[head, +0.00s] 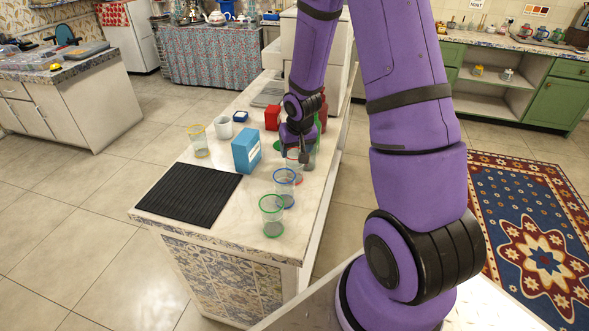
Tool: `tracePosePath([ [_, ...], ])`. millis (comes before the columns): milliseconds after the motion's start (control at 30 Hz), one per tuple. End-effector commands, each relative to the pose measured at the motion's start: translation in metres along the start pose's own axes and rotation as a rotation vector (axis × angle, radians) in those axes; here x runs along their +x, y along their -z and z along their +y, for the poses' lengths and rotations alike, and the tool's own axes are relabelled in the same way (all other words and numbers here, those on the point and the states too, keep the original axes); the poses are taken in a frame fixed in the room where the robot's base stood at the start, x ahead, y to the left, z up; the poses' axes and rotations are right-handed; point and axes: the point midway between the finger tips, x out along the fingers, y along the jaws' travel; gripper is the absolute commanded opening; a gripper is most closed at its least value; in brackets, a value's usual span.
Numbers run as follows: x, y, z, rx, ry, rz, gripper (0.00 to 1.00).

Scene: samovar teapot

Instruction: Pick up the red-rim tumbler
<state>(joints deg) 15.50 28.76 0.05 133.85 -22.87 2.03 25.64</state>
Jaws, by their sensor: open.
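The red-rim tumbler (293,164) is a clear glass standing on the counter (249,205), just behind the blue-rim tumbler. My gripper (302,158) points down right at it and hides part of its rim and side. The jaws are open; from this view I cannot tell whether the fingers are around the tumbler or beside it, or whether they touch it.
The blue-rim tumbler (284,188) and green-rim tumbler (272,228) stand in front. A blue box (246,151) is close on the left, with a yellow-rim tumbler (199,148) and white mug (222,128) beyond. A red box (272,117) stands behind. The black mat (190,194) is bare.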

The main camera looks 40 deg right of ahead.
Motion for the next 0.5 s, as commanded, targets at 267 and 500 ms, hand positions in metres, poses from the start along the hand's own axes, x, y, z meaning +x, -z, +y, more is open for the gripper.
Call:
tracePosePath([
  [267, 0.034, -0.001, -0.001, -0.001, 0.000, -0.003, 0.69],
  [500, 0.043, -0.001, -0.001, -0.002, 0.000, 0.000, 0.69],
])
